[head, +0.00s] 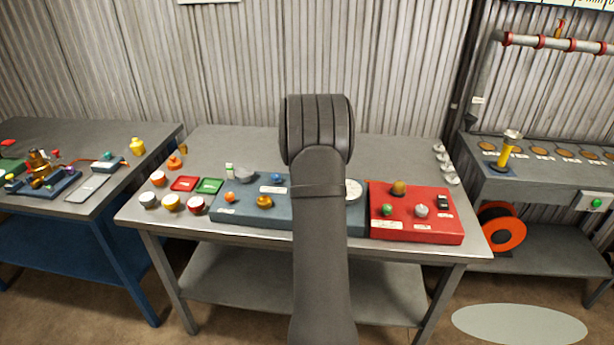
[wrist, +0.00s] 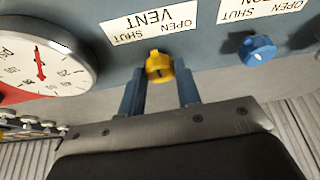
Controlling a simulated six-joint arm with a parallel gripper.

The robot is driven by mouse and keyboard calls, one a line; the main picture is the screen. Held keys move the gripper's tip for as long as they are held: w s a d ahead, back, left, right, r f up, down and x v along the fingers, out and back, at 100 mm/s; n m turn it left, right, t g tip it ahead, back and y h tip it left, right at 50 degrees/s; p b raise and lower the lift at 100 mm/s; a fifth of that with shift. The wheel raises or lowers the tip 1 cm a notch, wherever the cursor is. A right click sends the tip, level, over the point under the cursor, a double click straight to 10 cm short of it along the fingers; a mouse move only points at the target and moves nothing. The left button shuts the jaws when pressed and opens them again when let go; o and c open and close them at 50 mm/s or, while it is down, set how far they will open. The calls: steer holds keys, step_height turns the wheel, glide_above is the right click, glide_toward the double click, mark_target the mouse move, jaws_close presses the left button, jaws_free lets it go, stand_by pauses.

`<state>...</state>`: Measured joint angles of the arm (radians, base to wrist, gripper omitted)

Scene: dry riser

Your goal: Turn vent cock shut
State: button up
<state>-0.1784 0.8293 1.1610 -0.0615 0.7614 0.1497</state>
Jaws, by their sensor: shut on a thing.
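The vent cock (wrist: 159,66) is a small yellow knob on a blue-grey panel (wrist: 200,40), under a white VENT label (wrist: 150,22) with OPEN and SHUT marks that reads upside down in the wrist view. My gripper (wrist: 160,82) has its two blue fingers on either side of the knob and is shut on it. The knob shows a dark mark on its face, but I cannot tell which end of the label it points to. In the head view my arm hides the gripper and the cock; the same panel (head: 240,212) shows beside it.
A round dial with a red needle (wrist: 38,62) is left of the cock in the wrist view; a blue knob (wrist: 257,49) is to its right.

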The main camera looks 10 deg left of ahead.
steer(key=n, duration=0.2)
steer(key=n+y, duration=0.1)
steer(key=n, duration=0.1)
steer(key=shift+w+d+g+y, duration=0.1)
steer(key=shift+d+g+y, duration=0.1)
steer(key=shift+g+y, duration=0.1)
steer(key=shift+d+n+g+y, duration=0.1)
steer(key=shift+n+g+y, duration=0.35)
steer(key=shift+n, duration=1.45)
steer(key=shift+n+y, duration=0.25)
steer(key=shift+n, duration=0.05)
steer(key=o, duration=1)
steer(key=shift+c, duration=0.2)
steer(key=v, duration=1.7)
steer(key=shift+r, duration=0.3)
